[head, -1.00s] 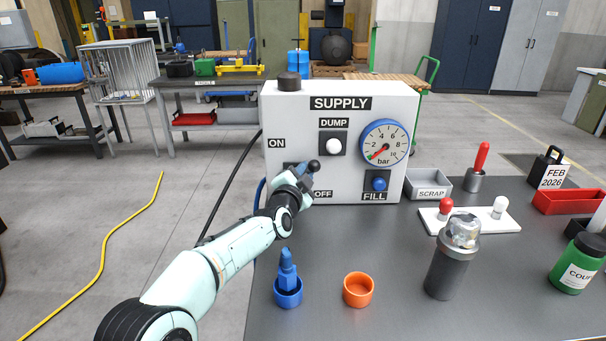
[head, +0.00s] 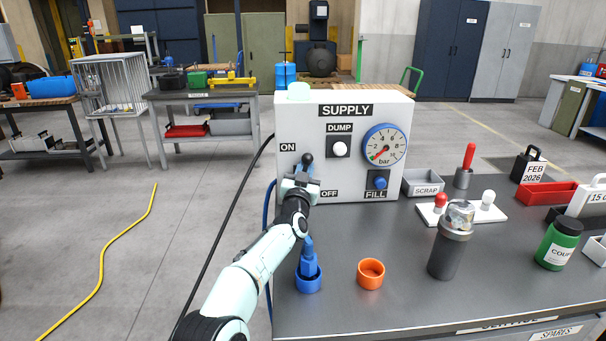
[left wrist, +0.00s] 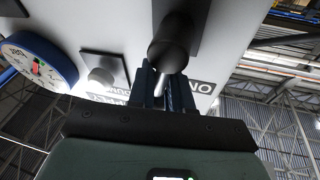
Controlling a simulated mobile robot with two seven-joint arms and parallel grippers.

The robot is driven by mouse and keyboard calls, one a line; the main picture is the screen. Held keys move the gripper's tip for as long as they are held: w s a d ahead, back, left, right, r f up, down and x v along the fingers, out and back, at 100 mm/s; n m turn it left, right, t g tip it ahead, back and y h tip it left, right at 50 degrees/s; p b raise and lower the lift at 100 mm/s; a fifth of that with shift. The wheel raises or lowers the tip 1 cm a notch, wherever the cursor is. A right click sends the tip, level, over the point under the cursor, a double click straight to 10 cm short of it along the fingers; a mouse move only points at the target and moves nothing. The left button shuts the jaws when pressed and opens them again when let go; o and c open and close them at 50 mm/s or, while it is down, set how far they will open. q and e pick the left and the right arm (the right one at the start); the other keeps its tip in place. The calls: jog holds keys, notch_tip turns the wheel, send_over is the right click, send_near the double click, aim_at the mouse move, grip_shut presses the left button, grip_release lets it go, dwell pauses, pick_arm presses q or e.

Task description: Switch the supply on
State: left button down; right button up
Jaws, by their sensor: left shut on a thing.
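The white supply box (head: 355,178) stands at the back left of the dark bench. Its lever has a black ball knob (head: 306,159), now standing up beside the ON label (head: 288,147). The OFF label (head: 328,194) is lower right. The cap lamp (head: 299,91) on top of the box is pale green. My left gripper (head: 303,175) is at the lever, just below the knob, and shut on it. The left wrist view shows the dark knob (left wrist: 172,52) above the fingers (left wrist: 166,90). The lever's base is partly hidden by the gripper. My right gripper is not in view.
The DUMP button (head: 339,149), gauge (head: 385,145) and FILL knob (head: 379,183) are right of the lever. A blue fitting (head: 308,272), orange cup (head: 371,273) and dark cylinder (head: 450,252) stand in front on the bench (head: 400,300).

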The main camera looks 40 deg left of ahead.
pick_arm(q)
jog(key=shift+s+a+n+y+b, duration=0.2)
jog(key=shift+n+y+b, duration=0.35)
jog(key=shift+n, duration=0.65)
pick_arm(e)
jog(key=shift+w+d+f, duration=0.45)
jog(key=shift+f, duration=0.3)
pick_arm(q)
jog(key=c, duration=1.1)
grip_release()
jog(key=shift+a, duration=0.1)
jog(key=shift+c, duration=0.2)
jog(key=shift+r, duration=0.15)
